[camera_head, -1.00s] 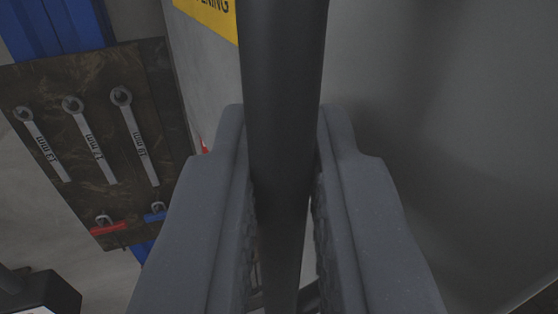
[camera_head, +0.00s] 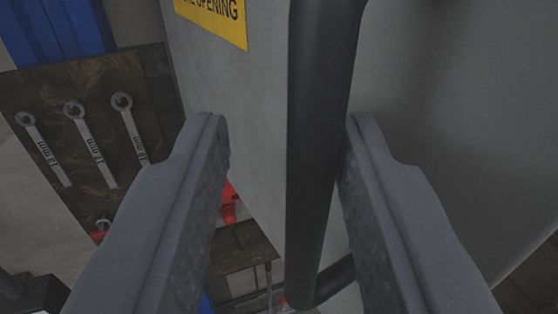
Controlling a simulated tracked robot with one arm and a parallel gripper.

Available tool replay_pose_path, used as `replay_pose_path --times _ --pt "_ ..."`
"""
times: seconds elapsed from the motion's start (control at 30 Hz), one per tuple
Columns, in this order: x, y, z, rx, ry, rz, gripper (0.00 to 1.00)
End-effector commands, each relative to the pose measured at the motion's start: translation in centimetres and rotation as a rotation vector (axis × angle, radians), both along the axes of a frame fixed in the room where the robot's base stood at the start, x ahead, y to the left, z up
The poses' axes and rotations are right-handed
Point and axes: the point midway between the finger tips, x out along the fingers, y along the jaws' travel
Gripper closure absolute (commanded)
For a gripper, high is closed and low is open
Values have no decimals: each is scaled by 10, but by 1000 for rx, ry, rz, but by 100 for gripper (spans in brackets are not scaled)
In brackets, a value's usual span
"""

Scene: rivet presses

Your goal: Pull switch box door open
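The switch box door (camera_head: 440,100) is a grey panel filling the right and middle of the view. Its black bar handle (camera_head: 322,150) runs from the top edge down to a bent lower end. My gripper (camera_head: 285,135) is open around the handle, one finger on each side. The right finger is close against the handle or touching it; I cannot tell which. A clear gap lies between the left finger and the handle. A yellow label (camera_head: 215,18) with "OPENING" readable is on the grey surface at the top.
A dark board (camera_head: 95,130) with several wrenches hangs at the left, with a blue post (camera_head: 55,30) above it. A red object (camera_head: 228,203) and a brown surface (camera_head: 240,247) show between the fingers. A dark object (camera_head: 30,292) is at the lower left.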

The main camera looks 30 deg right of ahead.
Motion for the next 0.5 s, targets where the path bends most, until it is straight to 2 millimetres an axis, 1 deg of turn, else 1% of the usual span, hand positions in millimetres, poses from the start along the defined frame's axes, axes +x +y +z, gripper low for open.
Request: replay_pose_path --times 0.17,0.5 --pt "-21 11 -3 -5 -3 -3 70" --pt "-61 33 -1 -2 -4 -2 70"
